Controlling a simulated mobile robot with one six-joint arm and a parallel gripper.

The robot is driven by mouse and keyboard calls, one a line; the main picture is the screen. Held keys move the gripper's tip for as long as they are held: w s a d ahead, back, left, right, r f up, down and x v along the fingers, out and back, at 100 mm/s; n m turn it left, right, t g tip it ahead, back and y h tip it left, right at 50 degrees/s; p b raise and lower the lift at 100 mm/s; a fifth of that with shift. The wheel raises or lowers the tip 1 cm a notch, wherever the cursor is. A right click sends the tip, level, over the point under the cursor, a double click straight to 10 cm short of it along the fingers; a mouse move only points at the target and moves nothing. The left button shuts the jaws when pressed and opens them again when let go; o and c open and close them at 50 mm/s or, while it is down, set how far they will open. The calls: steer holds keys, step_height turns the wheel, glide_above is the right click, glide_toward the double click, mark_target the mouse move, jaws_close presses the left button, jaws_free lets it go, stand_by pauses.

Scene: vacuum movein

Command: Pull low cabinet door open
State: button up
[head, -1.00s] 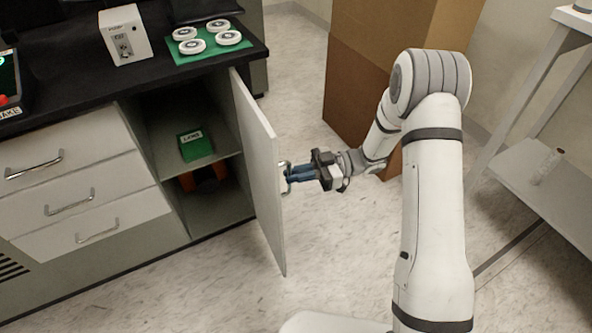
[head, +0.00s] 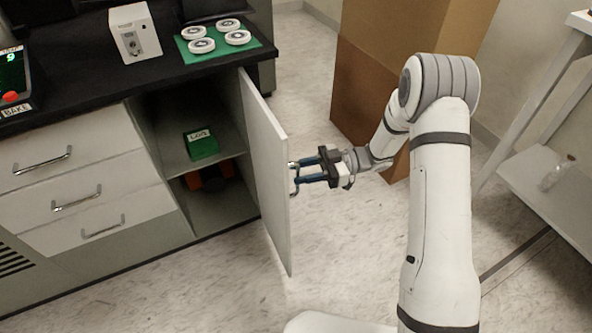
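The low cabinet door (head: 266,185) stands wide open, swung out from the right side of the cabinet (head: 215,205). Its handle (head: 292,178) is on the door's outer face, close to the free edge. My gripper (head: 300,174) is at the handle from the right, with its blue fingers spread apart, one above the other. The fingertips are close to the handle; I cannot tell whether they touch it. Inside the cabinet, a green box with a label (head: 202,146) sits on the upper shelf, and an orange and black object (head: 212,182) lies below.
Drawers (head: 75,190) are left of the cabinet. The black counter (head: 80,80) bears a white device (head: 135,35) and a green mat (head: 222,51) with several white discs. Cardboard boxes (head: 368,95) stand behind my arm. A grey shelf (head: 555,185) is at the right. Floor before the door is clear.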

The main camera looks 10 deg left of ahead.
steer(key=shift+d, duration=0.1)
steer(key=p+v, duration=0.1)
steer(key=v, duration=0.6)
steer(key=shift+w+d+p, duration=0.2)
steer(key=shift+d+p, duration=0.05)
steer(key=shift+p, duration=0.1)
